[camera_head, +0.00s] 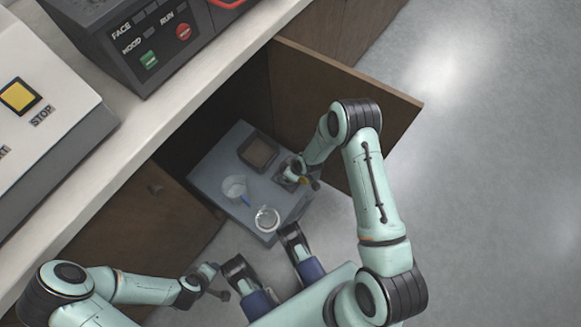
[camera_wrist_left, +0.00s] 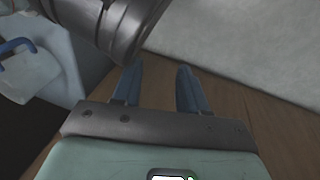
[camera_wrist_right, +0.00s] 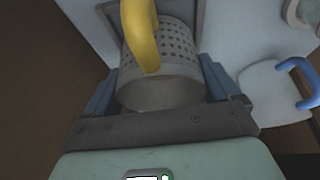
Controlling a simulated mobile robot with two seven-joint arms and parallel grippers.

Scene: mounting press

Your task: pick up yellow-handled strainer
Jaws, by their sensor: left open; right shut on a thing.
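The yellow-handled strainer (camera_wrist_right: 160,60) is a grey perforated cup with a curved yellow handle. In the right wrist view it stands between the two blue fingers of my right gripper (camera_wrist_right: 158,78), which is shut on it. In the head view my right gripper (camera_head: 297,172) is over the right side of the grey shelf (camera_head: 215,158), and only a bit of yellow shows there. I cannot tell whether the strainer touches the shelf. My left gripper (camera_wrist_left: 158,75) is open and empty, away from the shelf; it also shows in the head view (camera_head: 220,285).
A blue-handled container (camera_head: 235,187), a round pale object (camera_head: 267,219) and a dark square recess or tray (camera_head: 258,153) are on the shelf. An open cabinet door (camera_head: 340,105) stands right of it, another (camera_head: 150,215) left. The counter edge is above.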

